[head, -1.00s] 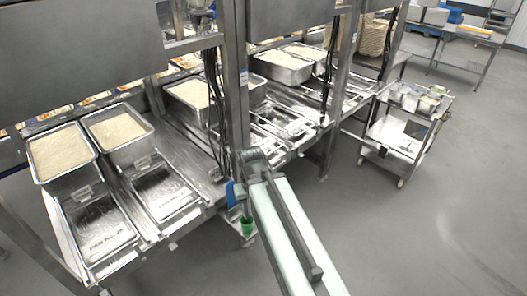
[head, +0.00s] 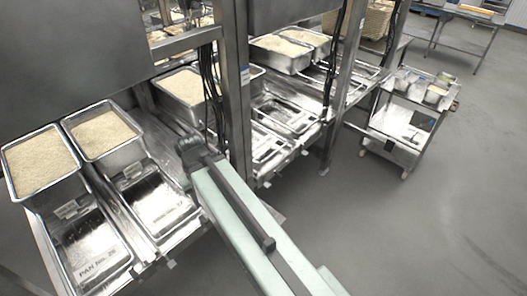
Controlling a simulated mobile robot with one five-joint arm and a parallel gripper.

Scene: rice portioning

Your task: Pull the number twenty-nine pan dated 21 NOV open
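Two metal pans filled with pale rice stand side by side at the left in the head view, the left pan (head: 40,163) and the right pan (head: 104,134). Each has a small label on its front, too small to read, so I cannot tell which is dated 21 NOV. A shallow metal tray (head: 88,240) in front of the left pan is marked "PAN No." with a blurred number. A second tray (head: 160,198) lies before the right pan. My gripper (head: 190,150) is right of the right pan, apart from it. Its fingers are too small to make out.
More rice pans (head: 186,88) and (head: 281,55) stand farther along the metal rack. A steel cart (head: 405,110) stands at the right on open grey floor.

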